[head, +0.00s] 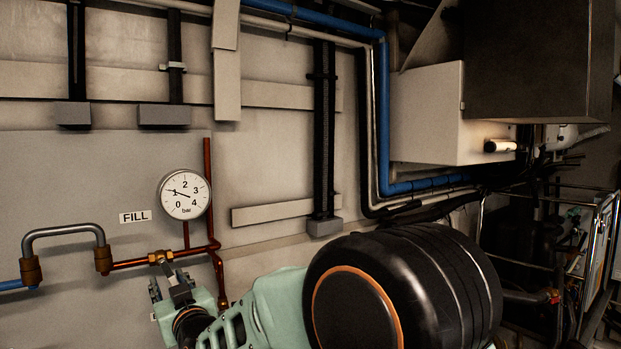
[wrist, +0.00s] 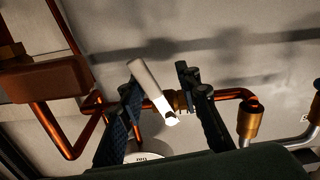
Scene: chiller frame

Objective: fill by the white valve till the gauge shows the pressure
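The round pressure gauge (head: 185,195) on the wall is marked 0 to 4 bar, and its needle points to about 1. Its rim also shows, mostly hidden, at the bottom of the wrist view (wrist: 146,158). A FILL label (head: 135,216) is left of the gauge. The white valve handle (wrist: 152,88) shows in the wrist view, slanting in front of the copper pipe and its brass valve body (head: 160,257). My gripper (wrist: 160,80) is open around the handle, with a finger on each side. The handle lies nearer the left finger; I cannot tell if they touch.
Copper pipe (head: 207,170) rises beside the gauge. A grey looped hose (head: 64,230) joins the copper line to a blue pipe (head: 10,285) at left. A cream box (head: 425,115) and a wire rack (head: 590,240) stand at right.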

